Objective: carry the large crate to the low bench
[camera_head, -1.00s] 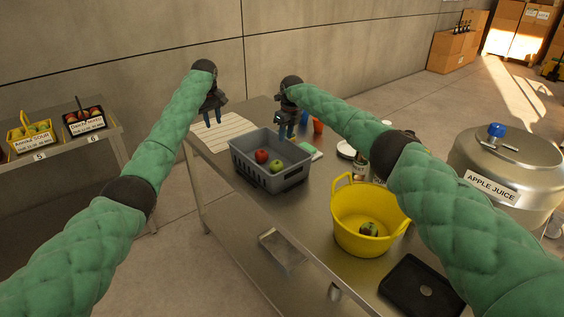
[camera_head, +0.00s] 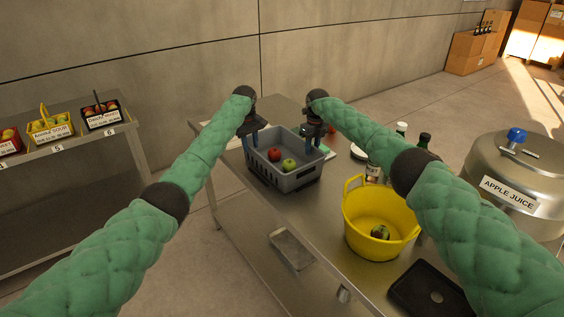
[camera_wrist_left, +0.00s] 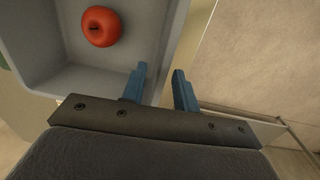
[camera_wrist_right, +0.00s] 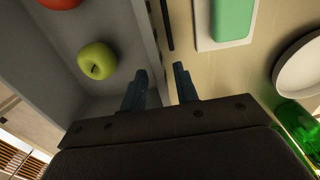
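The large grey crate (camera_head: 284,182) stands on the steel table, holding a red apple (camera_head: 274,155) and a green apple (camera_head: 289,165). My left gripper (camera_head: 251,142) is at the crate's left side. In the left wrist view its fingers (camera_wrist_left: 160,88) are apart, one on each side of the crate wall (camera_wrist_left: 172,45). My right gripper (camera_head: 312,143) is at the crate's right side. In the right wrist view its fingers (camera_wrist_right: 160,88) are apart, with the crate rim (camera_wrist_right: 147,40) between them. A bench-like metal stand (camera_head: 70,150) is at the left; I cannot tell whether it is the low bench.
A yellow tub (camera_head: 372,235) with fruit and a black tray (camera_head: 436,292) share the steel table (camera_head: 262,215). Bottles (camera_head: 424,140) stand right of the crate. A juice vessel (camera_head: 508,170) is at the right. Small labelled baskets (camera_head: 50,128) occupy the left stand.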

